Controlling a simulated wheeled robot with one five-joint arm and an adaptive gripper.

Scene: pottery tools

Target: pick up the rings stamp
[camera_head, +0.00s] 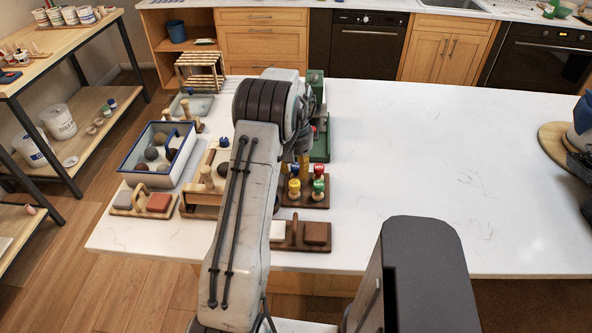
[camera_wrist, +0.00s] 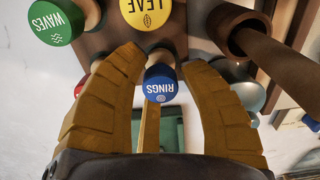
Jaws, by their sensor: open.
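The rings stamp has a blue cap lettered RINGS. In the wrist view the rings stamp (camera_wrist: 160,84) lies between the two tan fingers of my open gripper (camera_wrist: 162,60), with a gap visible on at least the left side. I cannot tell whether the right finger touches it. Much of the rings stamp's lower part is hidden.
A yellow LEAF stamp (camera_wrist: 147,12) and a green WAVES stamp (camera_wrist: 52,23) stand close by. A red stamp (camera_head: 319,171) shares the stand. A dark wooden holder with two blocks (camera_head: 316,233) is in front.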

